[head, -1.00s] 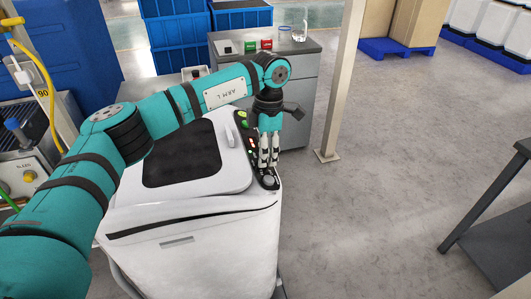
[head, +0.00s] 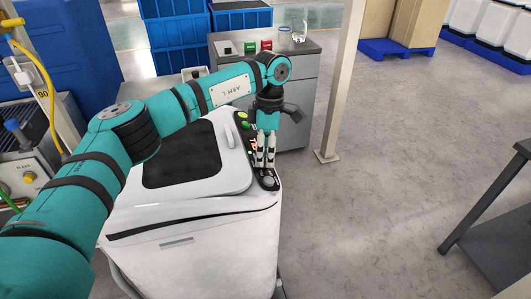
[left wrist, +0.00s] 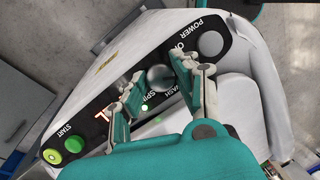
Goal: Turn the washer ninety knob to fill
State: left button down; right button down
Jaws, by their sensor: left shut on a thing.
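A white top-loading washer (head: 190,225) with a dark lid window stands in front of me. Its black control panel (left wrist: 100,103) carries the labels POWER, WASH, SPIN and START, a lit red display and green lights. A round grey knob (left wrist: 160,77) sits in the panel's middle, near the WASH and SPIN labels. My left gripper (head: 265,164) points down at the panel; in the left wrist view its two fingers (left wrist: 160,76) are on either side of this knob, shut on it. A second grey knob (left wrist: 210,43) is by POWER. I cannot read FILL. My right gripper is out of view.
A green START button (left wrist: 74,144) is at the panel's other end. A grey cabinet (head: 310,47) with small boxes and a glass stands behind, beside a pale post (head: 343,80). A tag reading 90 (head: 43,93) hangs at left.

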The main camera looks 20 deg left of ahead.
pick_arm(q)
jog(key=shift+r, duration=0.1)
jog(key=c, duration=1)
grip_release()
jog(key=r, duration=0.4)
jog(key=w+r, duration=0.1)
jog(key=r, duration=0.3)
jog(key=w+r, duration=0.1)
jog(key=r, duration=0.2)
jog(key=shift+w+r, duration=0.15)
jog(key=shift+r, duration=0.25)
